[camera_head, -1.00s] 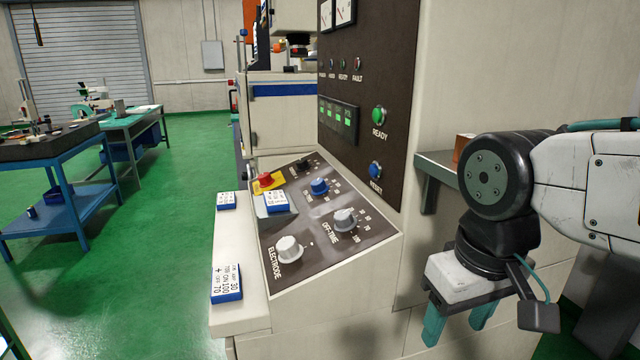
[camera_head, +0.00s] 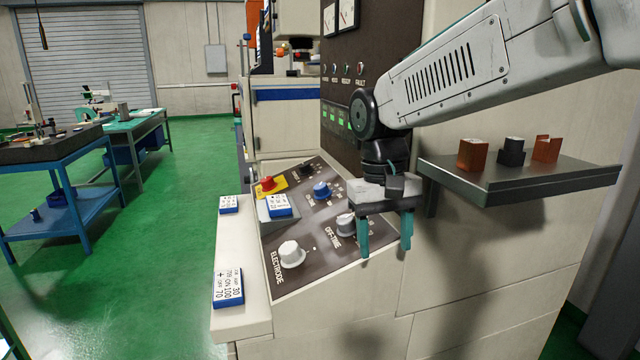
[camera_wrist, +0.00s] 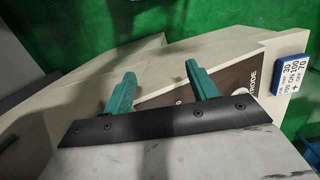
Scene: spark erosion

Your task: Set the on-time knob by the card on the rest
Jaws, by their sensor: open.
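The sloped dark control panel (camera_head: 318,255) carries a white ELECTRODE knob (camera_head: 291,253), a pale OFF-TIME knob (camera_head: 346,224), a blue knob (camera_head: 321,190) and a dark knob (camera_head: 306,168) farther back. The labels by the blue and dark knobs are too small to read. A blue-edged card (camera_head: 279,205) lies on a light grey rest (camera_head: 264,212) at the panel's left; its writing is unclear. My gripper (camera_head: 385,250) is open and empty, pointing down beside the panel's right edge, partly covering the OFF-TIME scale. Its teal fingers (camera_wrist: 162,86) show in the wrist view.
The pale front ledge (camera_head: 238,250) holds a near card (camera_head: 228,287), with ON 100 and OFF 70 legible, and a far card (camera_head: 229,204). A red button (camera_head: 267,183) sits on yellow. A metal shelf (camera_head: 490,188) with small blocks projects at right.

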